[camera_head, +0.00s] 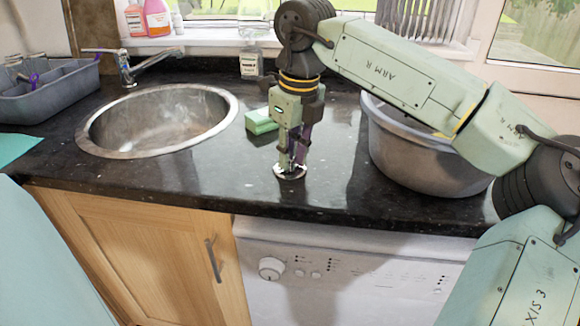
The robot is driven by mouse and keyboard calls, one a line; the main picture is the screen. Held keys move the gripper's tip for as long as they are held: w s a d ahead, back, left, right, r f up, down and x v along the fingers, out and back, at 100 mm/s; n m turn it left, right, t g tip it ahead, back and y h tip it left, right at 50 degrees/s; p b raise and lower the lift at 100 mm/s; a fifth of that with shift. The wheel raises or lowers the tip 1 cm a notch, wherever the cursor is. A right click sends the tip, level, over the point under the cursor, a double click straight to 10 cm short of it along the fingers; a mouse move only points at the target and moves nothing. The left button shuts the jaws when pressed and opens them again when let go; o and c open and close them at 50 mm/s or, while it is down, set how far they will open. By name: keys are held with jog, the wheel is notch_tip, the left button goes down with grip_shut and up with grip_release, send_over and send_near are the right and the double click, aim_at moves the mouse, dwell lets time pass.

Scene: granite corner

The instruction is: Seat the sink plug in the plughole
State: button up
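The sink plug (290,172) appears as a small pale, shiny disc lying on the dark granite worktop, right of the sink. My gripper (292,164) points down directly over it, with its fingertips at the disc. The fingers look close together. I cannot tell whether they grip the plug or only stand around its top. The round steel sink (228,112) is set into the worktop to the left. Its plughole cannot be made out in the bowl.
A green sponge (261,121) lies just left of my gripper. A grey washing-up bowl (415,160) stands close on the right. The tap (125,68) reaches over the sink's back left, beside a grey dish rack (55,92). A labelled bottle (250,65) stands at the back. Worktop between sink and plug is clear.

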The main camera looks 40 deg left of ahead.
aim_at(291, 158)
grip_shut()
jog(key=shift+r, duration=0.5)
notch_tip(291, 158, up, 2)
jog(key=shift+r+b, duration=0.1)
jog(key=shift+b, duration=0.3)
jog(key=s+d+r+b, duration=0.1)
jog(key=s+b, duration=0.2)
jog(key=s, duration=1.3)
jog(key=shift+d+r, duration=0.2)
jog(key=shift+r, duration=0.2)
